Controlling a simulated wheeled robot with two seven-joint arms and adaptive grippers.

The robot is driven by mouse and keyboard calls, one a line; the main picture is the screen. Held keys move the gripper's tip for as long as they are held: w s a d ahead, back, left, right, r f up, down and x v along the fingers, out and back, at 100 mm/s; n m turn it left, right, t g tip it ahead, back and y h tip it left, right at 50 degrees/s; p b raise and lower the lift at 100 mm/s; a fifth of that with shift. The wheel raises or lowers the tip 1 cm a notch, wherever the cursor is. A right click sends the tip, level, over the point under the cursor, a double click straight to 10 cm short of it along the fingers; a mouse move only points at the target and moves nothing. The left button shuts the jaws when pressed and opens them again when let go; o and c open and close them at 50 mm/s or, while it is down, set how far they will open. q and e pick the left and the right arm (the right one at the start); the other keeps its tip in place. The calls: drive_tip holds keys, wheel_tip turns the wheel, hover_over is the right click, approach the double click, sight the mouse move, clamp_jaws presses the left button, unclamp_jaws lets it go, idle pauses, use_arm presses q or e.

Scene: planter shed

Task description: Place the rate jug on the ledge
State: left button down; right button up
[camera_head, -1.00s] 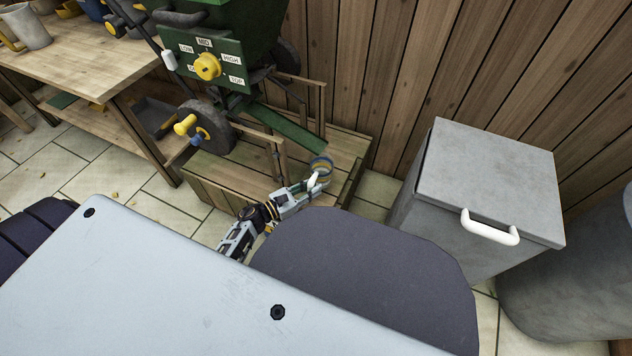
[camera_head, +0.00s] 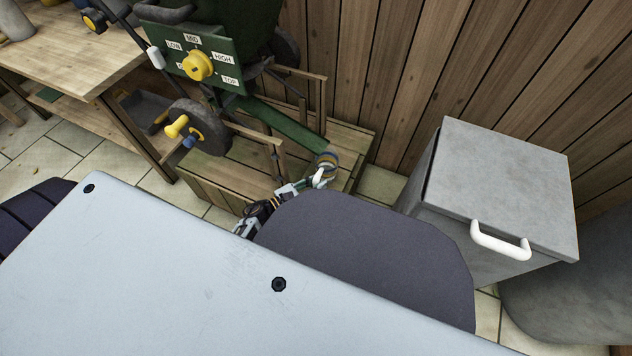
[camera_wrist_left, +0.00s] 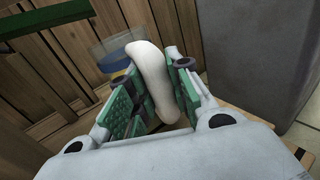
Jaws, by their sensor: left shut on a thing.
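The rate jug (camera_head: 328,160) is a small clear vessel with blue and yellow bands and a white handle. My left gripper (camera_head: 318,180) is shut on that handle. In the left wrist view the white handle (camera_wrist_left: 154,78) lies between the green finger pads, with the jug body (camera_wrist_left: 113,60) beyond it to the left. The jug is over the right part of a low slatted wooden platform (camera_head: 235,172), which seems to be the ledge. I cannot tell whether the jug touches it. My right gripper is not in view.
A green spreader (camera_head: 220,68) with a yellow dial and wheels stands on the platform, its green sloping bar (camera_head: 285,125) ending close to the jug. A grey lidded bin (camera_head: 500,185) stands right. A wooden bench (camera_head: 75,55) is at left. A plank wall closes the back.

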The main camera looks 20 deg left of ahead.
use_arm(q)
drive_tip(key=c, duration=1.3)
unclamp_jaws()
drive_tip(key=shift+f, duration=0.1)
